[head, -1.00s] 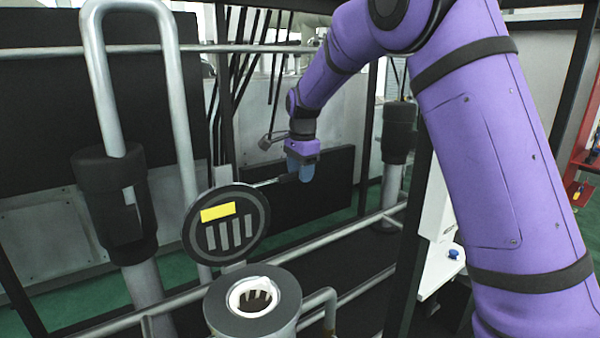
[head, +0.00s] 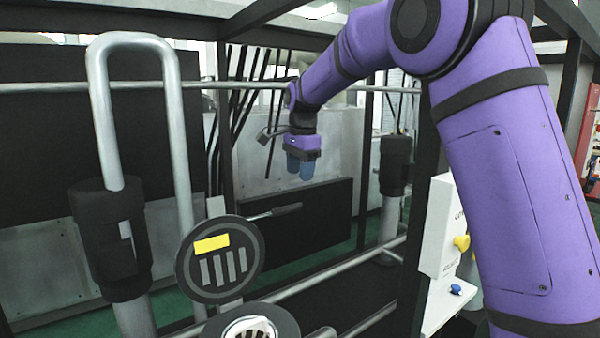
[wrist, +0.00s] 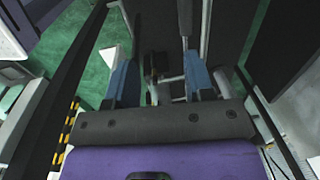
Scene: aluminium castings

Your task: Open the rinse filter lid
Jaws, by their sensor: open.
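The rinse filter lid (head: 220,260) is a dark round disc with a yellow label and several grey bars. It stands raised on edge, tilted up behind the filter housing (head: 262,325), whose white-rimmed mouth is uncovered at the bottom of the head view. The lid's handle (head: 275,212) is a thin rod with a dark grip, pointing right. My gripper (head: 299,174) is open and empty, above and slightly right of the handle's end, apart from it. In the wrist view its two blue fingers (wrist: 160,85) are spread, with dark parts and pipes below.
A tall bent grey pipe (head: 180,130) with a black sleeve stands left of the lid. Horizontal rails run behind and in front. A white box (head: 445,228) with yellow and blue knobs is at the right. A black panel (head: 320,225) stands behind the handle.

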